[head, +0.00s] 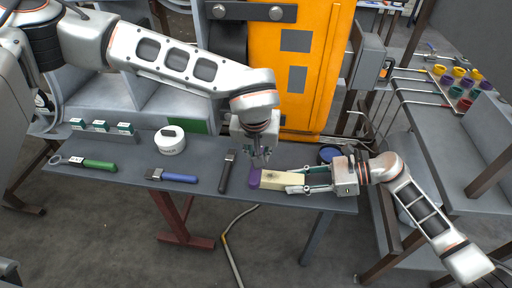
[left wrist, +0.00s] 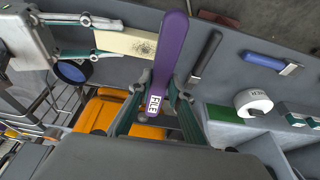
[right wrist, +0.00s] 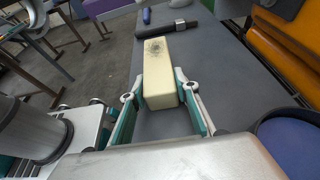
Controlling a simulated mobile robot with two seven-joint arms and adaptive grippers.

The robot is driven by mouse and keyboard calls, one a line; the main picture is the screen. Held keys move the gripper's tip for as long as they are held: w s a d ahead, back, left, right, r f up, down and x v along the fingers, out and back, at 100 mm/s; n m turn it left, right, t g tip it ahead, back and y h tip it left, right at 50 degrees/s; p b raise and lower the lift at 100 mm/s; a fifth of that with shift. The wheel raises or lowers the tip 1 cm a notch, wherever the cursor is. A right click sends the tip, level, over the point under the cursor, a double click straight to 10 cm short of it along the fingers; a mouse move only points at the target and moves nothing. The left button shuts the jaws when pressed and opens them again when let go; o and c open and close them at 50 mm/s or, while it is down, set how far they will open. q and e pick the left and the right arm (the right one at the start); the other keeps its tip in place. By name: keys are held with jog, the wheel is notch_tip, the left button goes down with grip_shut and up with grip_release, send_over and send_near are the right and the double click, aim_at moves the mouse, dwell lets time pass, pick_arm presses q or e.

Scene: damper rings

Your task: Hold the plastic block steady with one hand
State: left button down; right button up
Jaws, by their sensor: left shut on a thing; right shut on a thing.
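The cream plastic block (head: 281,179) lies lengthwise over the right part of the grey table and has a dark smudge on its top. My right gripper (head: 300,182) is shut on its right end, one finger on each side; the right wrist view shows the block (right wrist: 161,72) between the fingers. My left gripper (head: 262,156) comes from above and is shut on a purple file (head: 254,180). In the left wrist view the file (left wrist: 169,50), labelled FILE, stretches across the block's free end (left wrist: 128,41). I cannot tell whether file and block touch.
A blue round dish (head: 329,154) is behind my right gripper. An orange cabinet (head: 315,70) stands behind.

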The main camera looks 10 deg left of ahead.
pick_arm(q)
jog(key=shift+f, duration=1.95)
jog(key=shift+d+f, duration=0.25)
jog(key=shift+f, duration=0.65)
jog(key=shift+d, duration=3.25)
jog(key=shift+a, duration=3.3)
jog(key=shift+a+r, duration=0.1)
jog(key=shift+a, duration=0.15)
jog(key=shift+r, duration=4.05)
jog(key=shift+d, duration=0.1)
